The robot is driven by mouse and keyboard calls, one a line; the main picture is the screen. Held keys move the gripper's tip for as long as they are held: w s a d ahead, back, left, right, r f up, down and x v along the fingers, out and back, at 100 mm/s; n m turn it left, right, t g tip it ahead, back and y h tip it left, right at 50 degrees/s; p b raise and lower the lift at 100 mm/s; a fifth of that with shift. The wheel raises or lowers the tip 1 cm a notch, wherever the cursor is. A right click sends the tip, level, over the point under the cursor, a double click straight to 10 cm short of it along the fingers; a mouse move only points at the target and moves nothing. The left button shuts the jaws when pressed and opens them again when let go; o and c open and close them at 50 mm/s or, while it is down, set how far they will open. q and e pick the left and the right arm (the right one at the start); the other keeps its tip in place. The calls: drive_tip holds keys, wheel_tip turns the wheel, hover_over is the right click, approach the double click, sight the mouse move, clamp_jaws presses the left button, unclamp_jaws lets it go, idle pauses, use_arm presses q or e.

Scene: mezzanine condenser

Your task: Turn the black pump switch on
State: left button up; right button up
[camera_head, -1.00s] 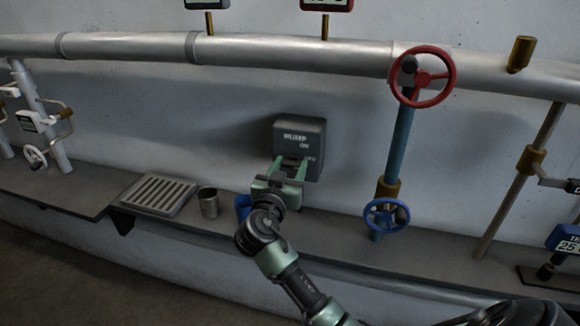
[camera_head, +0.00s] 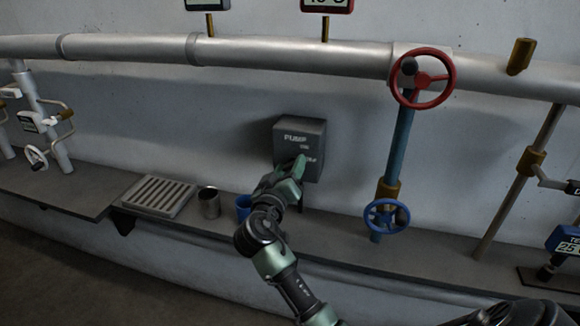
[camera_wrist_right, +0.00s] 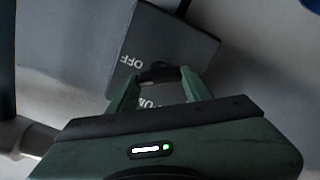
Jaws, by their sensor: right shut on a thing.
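The dark grey pump box (camera_head: 313,133) is fixed to the wall above the ledge, with the word PUMP on its face. It also fills the upper middle of the right wrist view (camera_wrist_right: 190,42), where the word OFF shows upside down. My right gripper (camera_head: 299,168) is at the lower face of the box and hides part of it. In the wrist view its two green fingers (camera_wrist_right: 158,84) are closed on the small black switch (camera_wrist_right: 160,72), one on each side. The gripper is rolled to a tilt. My left gripper is not in view.
A blue cup (camera_head: 243,206), a metal cup (camera_head: 209,202) and a slatted grate (camera_head: 158,195) sit on the ledge left of my arm. A blue pipe with a red handwheel (camera_head: 423,77) and a blue handwheel (camera_head: 386,215) stands to the right.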

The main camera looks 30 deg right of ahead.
drive_tip(key=n+p, duration=0.1)
drive_tip(key=n, duration=0.4)
drive_tip(key=shift+p, duration=0.3)
idle(0.4)
drive_tip(key=o, duration=1.4)
drive_tip(key=shift+a, duration=0.1)
drive_tip(key=shift+c, duration=0.2)
drive_tip(key=shift+w+f, duration=0.1)
drive_tip(key=shift+s+a+f, duration=0.1)
drive_tip(key=shift+s+a, duration=0.15)
drive_tip(key=b+v, duration=0.2)
drive_tip(key=v, duration=0.5)
